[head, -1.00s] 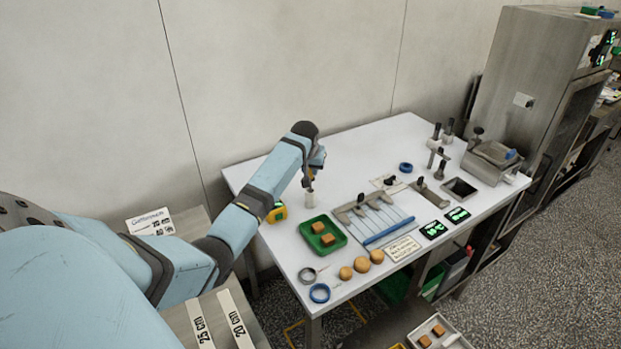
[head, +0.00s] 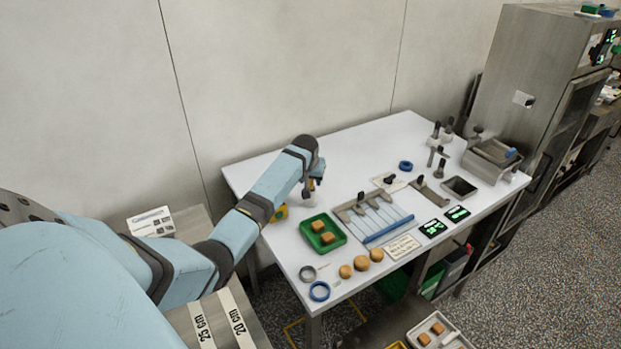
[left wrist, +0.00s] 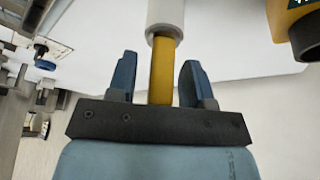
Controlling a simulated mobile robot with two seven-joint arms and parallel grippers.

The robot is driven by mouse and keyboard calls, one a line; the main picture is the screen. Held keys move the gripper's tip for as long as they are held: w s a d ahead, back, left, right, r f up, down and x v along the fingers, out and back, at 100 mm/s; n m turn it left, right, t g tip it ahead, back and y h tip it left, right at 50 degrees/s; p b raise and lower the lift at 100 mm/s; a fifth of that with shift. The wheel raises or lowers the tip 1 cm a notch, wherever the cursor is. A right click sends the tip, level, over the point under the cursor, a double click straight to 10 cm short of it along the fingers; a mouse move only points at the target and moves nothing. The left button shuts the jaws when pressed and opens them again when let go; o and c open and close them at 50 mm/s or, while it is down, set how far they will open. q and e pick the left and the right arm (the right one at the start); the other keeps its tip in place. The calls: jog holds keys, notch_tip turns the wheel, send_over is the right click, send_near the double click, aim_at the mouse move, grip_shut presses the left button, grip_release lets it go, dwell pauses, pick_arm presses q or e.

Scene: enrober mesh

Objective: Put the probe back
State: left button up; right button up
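The probe (left wrist: 162,75) shows in the left wrist view as a yellow handle whose far end enters a pale, white-grey sleeve (left wrist: 165,15). My left gripper (left wrist: 157,75) has its two blue fingers apart, one on each side of the yellow handle. A gap shows on both sides, wider on the left, so it does not grip the handle. In the head view my left gripper (head: 311,188) is over the back left part of the white table, and it largely hides the probe and sleeve. My right gripper is in neither current view.
A yellow device (head: 280,212) stands close by the left gripper; it also shows in the left wrist view (left wrist: 285,18). A green tray (head: 305,238) with brown pieces lies in front. A wire-and-plate frame (head: 345,216), round brown balls and rings lie nearby. The table's back middle is clear.

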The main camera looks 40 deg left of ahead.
pick_arm(q)
jog(key=v, duration=1.2)
jog(key=shift+r+b, duration=0.2)
jog(key=shift+b, duration=0.1)
